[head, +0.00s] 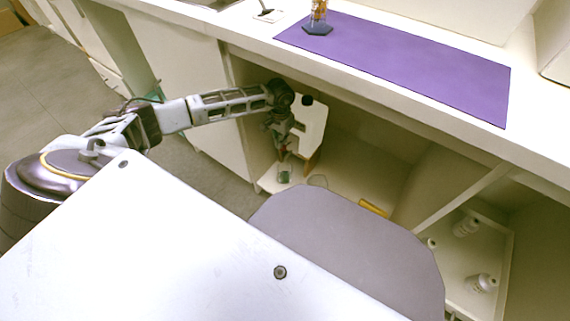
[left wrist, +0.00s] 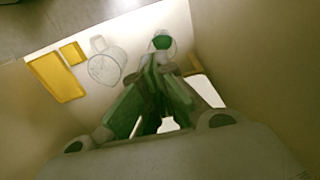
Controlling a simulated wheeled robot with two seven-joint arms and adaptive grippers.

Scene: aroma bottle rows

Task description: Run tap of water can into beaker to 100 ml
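The white water can (head: 312,123) with a dark cap stands in the open cabinet under the counter. A white part of it shows in the left wrist view (left wrist: 205,90). A small glass beaker (head: 284,173) with a green tint stands below the can's front; it also seems to show in the left wrist view (left wrist: 162,41). My left gripper (head: 283,146) is in front of the can, above this beaker. In the left wrist view its green-tinted fingers (left wrist: 150,62) come together at the tips. The tap is hidden there, so I cannot tell whether they touch it. The water level is unreadable.
A larger clear glass (head: 318,181) stands beside the small beaker, with a yellow object (head: 373,207) further right. White bottles (head: 466,227) stand in the right compartment. The counter above holds a purple mat (head: 420,70) with an amber bottle (head: 318,14). Cabinet walls and the counter edge enclose the arm.

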